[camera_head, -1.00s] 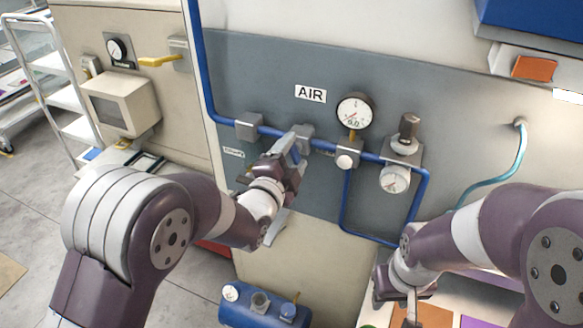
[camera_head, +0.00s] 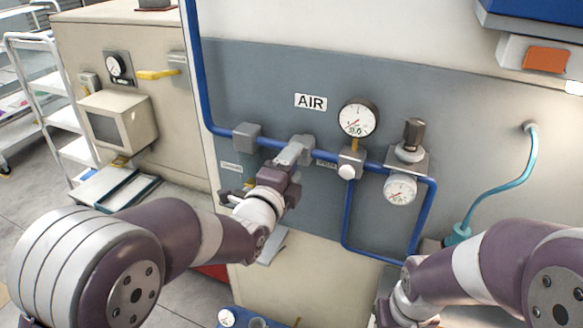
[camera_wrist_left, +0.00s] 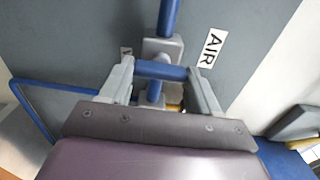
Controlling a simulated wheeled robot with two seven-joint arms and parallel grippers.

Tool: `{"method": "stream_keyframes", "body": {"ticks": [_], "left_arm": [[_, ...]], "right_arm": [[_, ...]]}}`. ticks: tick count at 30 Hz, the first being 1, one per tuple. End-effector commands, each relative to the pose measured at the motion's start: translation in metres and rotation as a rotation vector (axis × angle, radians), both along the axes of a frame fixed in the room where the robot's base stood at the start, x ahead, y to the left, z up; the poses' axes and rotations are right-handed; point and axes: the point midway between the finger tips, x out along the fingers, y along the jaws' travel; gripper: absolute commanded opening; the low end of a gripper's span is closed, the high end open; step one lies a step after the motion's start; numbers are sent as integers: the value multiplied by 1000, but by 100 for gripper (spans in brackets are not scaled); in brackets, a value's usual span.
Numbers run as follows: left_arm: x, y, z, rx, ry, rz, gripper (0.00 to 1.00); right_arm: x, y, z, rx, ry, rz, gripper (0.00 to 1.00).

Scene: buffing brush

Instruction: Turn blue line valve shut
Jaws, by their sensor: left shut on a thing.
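The blue air line (camera_head: 217,128) runs down the grey panel and then across it below the AIR label (camera_head: 310,102). My left gripper (camera_head: 293,152) is at the horizontal run, between a grey block (camera_head: 247,137) and the gauge fitting. In the left wrist view its fingers (camera_wrist_left: 160,88) are at the two ends of a blue bar (camera_wrist_left: 160,71), shut on it. The bar lies across the line of the blue pipe (camera_wrist_left: 168,15). In the head view my gripper hides most of the valve. My right gripper is largely cut off at the bottom edge; its jaws cannot be made out.
A round pressure gauge (camera_head: 357,118) and a regulator (camera_head: 407,155) stand out from the panel, right of my left gripper. A yellow lever (camera_head: 157,74) is on the cabinet at left. A teal hose (camera_head: 500,190) hangs at right.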

Motion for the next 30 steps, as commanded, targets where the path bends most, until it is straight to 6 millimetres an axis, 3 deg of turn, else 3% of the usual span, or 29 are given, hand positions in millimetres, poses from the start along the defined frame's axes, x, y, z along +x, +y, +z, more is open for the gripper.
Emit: {"method": "stream_keyframes", "body": {"ticks": [6,7,9,20,23,30], "left_arm": [[0,0,-1,3,1,-1,31],[0,0,-1,3,1,-1,68],[0,0,-1,2,1,-1,87],[-5,2,-1,0,0,0,87],[-20,8,-3,0,-1,0,87],[-76,32,-2,0,1,1,87]], "right_arm": [[0,0,0,0,0,0,43],[0,0,0,0,0,0,43],[0,0,0,0,0,0,43],[0,0,-3,0,0,0,43],[0,0,-11,0,0,0,43],[0,0,-24,0,0,0,43]]}}
